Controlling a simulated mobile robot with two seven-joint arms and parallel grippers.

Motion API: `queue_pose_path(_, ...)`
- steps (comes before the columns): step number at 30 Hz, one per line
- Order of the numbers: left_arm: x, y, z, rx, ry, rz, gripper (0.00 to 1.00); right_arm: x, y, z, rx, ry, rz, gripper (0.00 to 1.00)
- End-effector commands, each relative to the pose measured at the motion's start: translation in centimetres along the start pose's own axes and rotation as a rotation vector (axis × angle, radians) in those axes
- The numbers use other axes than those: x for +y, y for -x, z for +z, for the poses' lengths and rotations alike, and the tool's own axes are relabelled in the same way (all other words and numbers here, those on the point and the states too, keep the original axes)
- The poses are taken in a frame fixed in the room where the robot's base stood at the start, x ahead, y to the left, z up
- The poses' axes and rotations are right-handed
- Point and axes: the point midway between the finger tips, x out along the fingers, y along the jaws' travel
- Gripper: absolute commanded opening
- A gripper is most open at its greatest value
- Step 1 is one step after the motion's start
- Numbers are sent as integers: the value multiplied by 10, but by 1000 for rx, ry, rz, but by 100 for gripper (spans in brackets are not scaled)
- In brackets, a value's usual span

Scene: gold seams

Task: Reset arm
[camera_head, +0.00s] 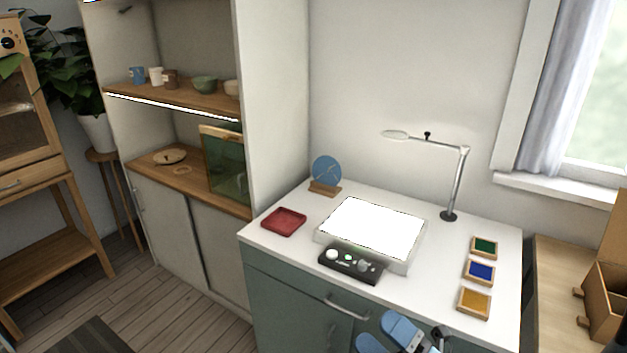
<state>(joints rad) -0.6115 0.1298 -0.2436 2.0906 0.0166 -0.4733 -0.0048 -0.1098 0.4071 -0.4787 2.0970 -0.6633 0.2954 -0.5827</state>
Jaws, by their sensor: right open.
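My right gripper (428,340), with blue and dark parts, shows at the bottom edge, in front of the teal cabinet and below the worktop (300,209). It is open, and I see nothing between its fingers. The lower part of it is cut off by the picture edge. My left gripper is not in view.
The worktop holds a lit white panel (372,228), a black control box (350,263), a red tray (284,222), a blue disc on a stand (326,171), a lamp (457,185) and green (484,246), blue (480,271) and yellow (474,302) pads. Shelves stand left.

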Motion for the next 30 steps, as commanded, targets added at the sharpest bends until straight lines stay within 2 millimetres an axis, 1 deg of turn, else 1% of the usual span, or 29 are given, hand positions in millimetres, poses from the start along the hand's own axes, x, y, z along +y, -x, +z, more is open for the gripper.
queue_pose_path(1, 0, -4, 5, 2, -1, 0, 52, -26, 20, 5, -147, -200, -43, 100)
queue_pose_path(2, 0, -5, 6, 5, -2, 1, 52, -40, 32, 10, -237, -322, -67, 100)
queue_pose_path(3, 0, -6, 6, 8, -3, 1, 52, -59, 50, 14, -354, -481, -99, 100)
queue_pose_path(5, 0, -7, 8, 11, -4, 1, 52, -87, 79, 15, -518, -703, -138, 100)
queue_pose_path(6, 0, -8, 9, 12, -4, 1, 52, -104, 97, 12, -615, -834, -161, 100)
queue_pose_path(8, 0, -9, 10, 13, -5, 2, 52, -125, 123, 6, -743, -1002, -187, 100)
queue_pose_path(9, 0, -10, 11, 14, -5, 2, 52, -138, 139, 0, -822, -1101, -203, 100)
queue_pose_path(11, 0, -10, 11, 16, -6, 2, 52, -155, 161, -10, -928, -1238, -221, 100)
queue_pose_path(12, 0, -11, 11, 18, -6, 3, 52, -165, 176, -18, -997, -1322, -233, 100)
queue_pose_path(16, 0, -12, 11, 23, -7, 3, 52, -193, 220, -49, -1209, -1573, -262, 100)
queue_pose_path(17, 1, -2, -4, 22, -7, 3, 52, -178, 214, -47, -1209, -1577, -261, 100)
queue_pose_path(18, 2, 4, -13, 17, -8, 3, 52, -165, 208, -44, -1201, -1565, -260, 100)
queue_pose_path(23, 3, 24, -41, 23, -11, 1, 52, -137, 199, -42, -1203, -1554, -265, 100)
queue_pose_path(26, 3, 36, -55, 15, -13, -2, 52, -116, 192, -40, -1205, -1548, -267, 100)
queue_pose_path(29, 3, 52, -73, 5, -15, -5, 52, -90, 185, -38, -1209, -1542, -269, 100)
queue_pose_path(30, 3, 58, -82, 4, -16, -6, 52, -79, 182, -37, -1210, -1539, -270, 100)
